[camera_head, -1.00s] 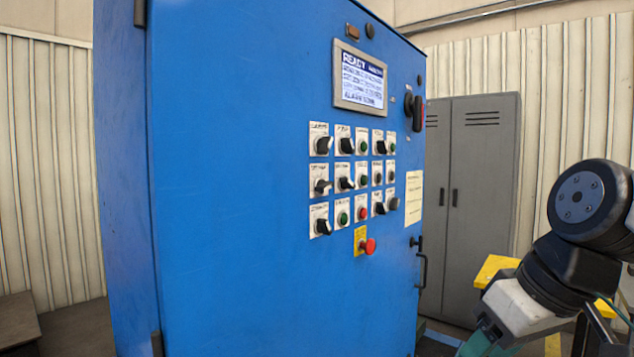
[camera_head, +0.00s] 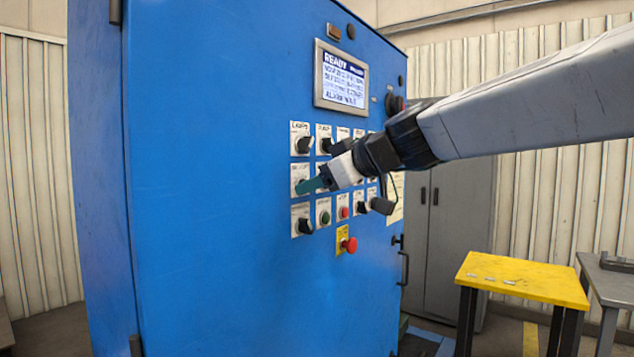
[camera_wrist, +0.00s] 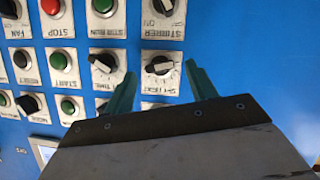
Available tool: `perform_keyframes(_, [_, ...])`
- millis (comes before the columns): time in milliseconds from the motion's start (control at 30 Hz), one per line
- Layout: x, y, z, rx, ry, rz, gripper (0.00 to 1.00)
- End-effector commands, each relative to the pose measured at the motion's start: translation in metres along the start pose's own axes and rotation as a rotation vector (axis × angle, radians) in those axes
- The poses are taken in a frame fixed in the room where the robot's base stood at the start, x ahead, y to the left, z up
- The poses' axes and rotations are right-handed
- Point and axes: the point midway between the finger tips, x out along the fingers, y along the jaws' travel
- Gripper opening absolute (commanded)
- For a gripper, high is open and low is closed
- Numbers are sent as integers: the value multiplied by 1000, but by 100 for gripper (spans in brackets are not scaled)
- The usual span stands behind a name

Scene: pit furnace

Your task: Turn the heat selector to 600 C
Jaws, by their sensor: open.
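The blue cabinet's control panel carries a rotary knob with a black-and-white pointer and dial marks (camera_wrist: 159,66), at the left of the middle row in the head view. Its label is too blurred to read surely, so I cannot confirm it is the heat selector. My gripper (camera_head: 305,186) is in front of this knob and partly hides it. In the wrist view my gripper (camera_wrist: 160,75) is open, with one green finger on each side of the knob. I see no clear contact. The knob's setting is not legible.
Other knobs and buttons sit close around, including the stirrer knob (camera_wrist: 163,6) and a green button (camera_wrist: 103,6). A red emergency button (camera_head: 349,244) is below and a display screen (camera_head: 340,77) above. A yellow table (camera_head: 522,278) stands at the right.

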Motion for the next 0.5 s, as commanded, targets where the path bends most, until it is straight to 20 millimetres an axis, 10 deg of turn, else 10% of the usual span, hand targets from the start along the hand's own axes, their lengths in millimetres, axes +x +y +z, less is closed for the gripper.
perform_keyframes(367, [10, 0, 0, -1, 0, 1, 56])
perform_keyframes(500, [10, 0, 0, -1, 0, 0, 26])
